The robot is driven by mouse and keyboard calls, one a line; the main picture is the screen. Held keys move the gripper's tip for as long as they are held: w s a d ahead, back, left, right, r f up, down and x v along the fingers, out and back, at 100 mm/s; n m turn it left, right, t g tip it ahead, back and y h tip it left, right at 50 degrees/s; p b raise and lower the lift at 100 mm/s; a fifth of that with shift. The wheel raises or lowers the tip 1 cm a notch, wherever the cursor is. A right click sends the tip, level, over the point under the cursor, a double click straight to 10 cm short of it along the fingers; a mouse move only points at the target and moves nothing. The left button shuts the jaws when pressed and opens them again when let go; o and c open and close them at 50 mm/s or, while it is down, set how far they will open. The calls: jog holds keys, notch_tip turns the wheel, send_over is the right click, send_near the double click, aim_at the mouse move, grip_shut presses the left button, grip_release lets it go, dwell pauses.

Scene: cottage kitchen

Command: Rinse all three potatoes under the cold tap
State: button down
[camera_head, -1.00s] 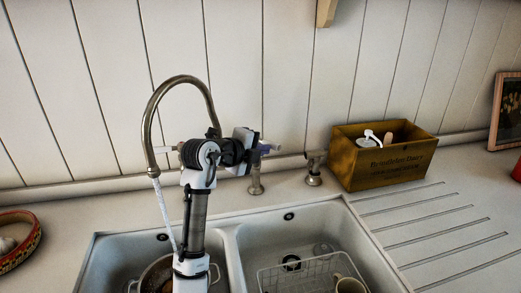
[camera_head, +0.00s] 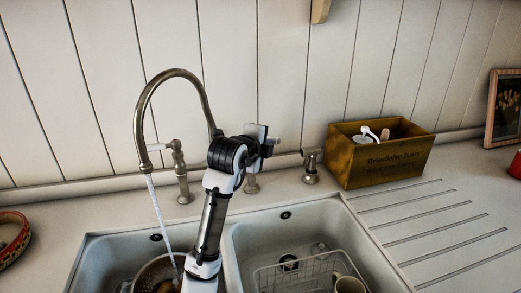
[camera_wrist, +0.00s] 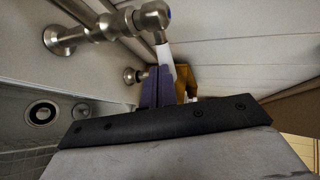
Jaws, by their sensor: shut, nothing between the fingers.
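Water (camera_head: 161,218) runs from the arched tap spout (camera_head: 146,125) into a metal colander (camera_head: 148,273) in the left basin. Something brown (camera_head: 166,286), perhaps a potato, shows in the colander; my arm and the frame edge hide the rest, so I cannot make out three potatoes. My gripper (camera_head: 276,141) is above the back of the sink, shut and empty, pointing right. In the wrist view its purple fingers (camera_wrist: 158,88) are together, close to a tap valve with a blue cap (camera_wrist: 169,13) and white lever (camera_wrist: 166,58). I cannot tell whether they touch.
A left tap valve (camera_head: 181,168) stands behind the left basin. The right basin holds a wire rack (camera_head: 290,272) and a cup (camera_head: 348,284). A wooden box (camera_head: 378,165) with bottles stands at the back right. The grooved drainboard (camera_head: 430,228) is clear.

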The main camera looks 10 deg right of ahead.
aim_at(274, 140)
jog(key=shift+w+d+n+t+y, duration=0.4)
jog(key=shift+w+d+n+y, duration=0.25)
jog(key=shift+d, duration=0.2)
jog(key=shift+w+d+n+t+y, duration=0.4)
jog(key=shift+w+d+n+y, duration=0.2)
jog(key=shift+d, duration=0.3)
jog(key=shift+f, duration=0.1)
